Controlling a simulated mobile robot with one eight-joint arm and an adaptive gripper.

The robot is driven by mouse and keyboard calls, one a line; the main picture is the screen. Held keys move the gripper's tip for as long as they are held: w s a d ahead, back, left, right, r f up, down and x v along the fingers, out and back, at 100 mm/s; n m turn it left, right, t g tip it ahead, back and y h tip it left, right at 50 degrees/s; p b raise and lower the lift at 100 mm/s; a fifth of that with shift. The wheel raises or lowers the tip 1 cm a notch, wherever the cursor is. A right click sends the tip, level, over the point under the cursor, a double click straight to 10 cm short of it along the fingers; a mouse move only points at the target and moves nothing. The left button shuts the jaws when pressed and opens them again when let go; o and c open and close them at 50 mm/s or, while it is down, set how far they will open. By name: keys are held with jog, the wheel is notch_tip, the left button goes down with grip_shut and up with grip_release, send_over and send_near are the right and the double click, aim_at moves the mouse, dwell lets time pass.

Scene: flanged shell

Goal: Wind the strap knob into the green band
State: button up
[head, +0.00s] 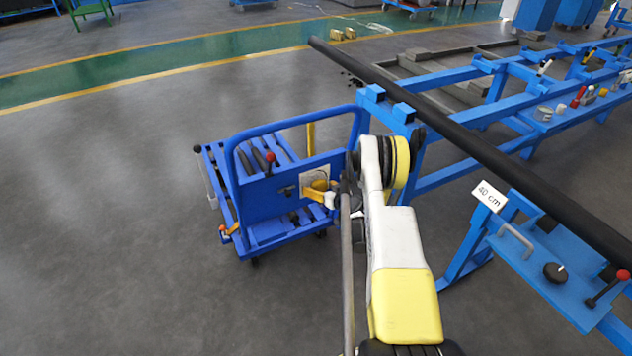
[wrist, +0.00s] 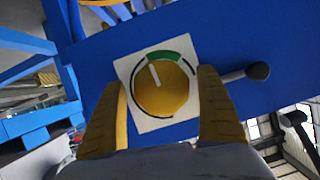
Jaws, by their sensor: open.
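The strap knob (wrist: 162,92) is a round yellow knob with a white pointer line, set on a white dial plate (wrist: 137,119) on a blue panel. The green band (wrist: 168,54) is an arc at the top of the dial. The pointer aims up and slightly left, close to the band's left end; I cannot tell whether it lies just inside. My gripper (wrist: 165,108) is open, with one yellow finger on each side of the knob. Contact with the knob is not clear. In the head view the knob (head: 320,184) is small and partly covered by my gripper (head: 326,196).
The blue trolley (head: 250,210) carries the panel. A black-ended lever (wrist: 258,71) sticks out right of the dial in the wrist view. A long black pipe (head: 470,145) lies on blue stands to the right. The floor (head: 100,240) left of the trolley is clear.

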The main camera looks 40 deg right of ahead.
aim_at(313, 165)
jog(key=shift+w+d+f, duration=0.1)
jog(key=shift+w, duration=0.25)
jog(key=shift+s, duration=0.1)
jog(key=shift+c, duration=0.6)
jog(key=c, duration=1)
jog(key=shift+m+y, duration=0.5)
jog(key=shift+m, duration=0.1)
jog(key=shift+c, duration=0.4)
jog(key=o, duration=1.2)
jog(key=shift+r, duration=0.2)
notch_tip(313, 165, up, 10)
jog(key=shift+f, duration=0.1)
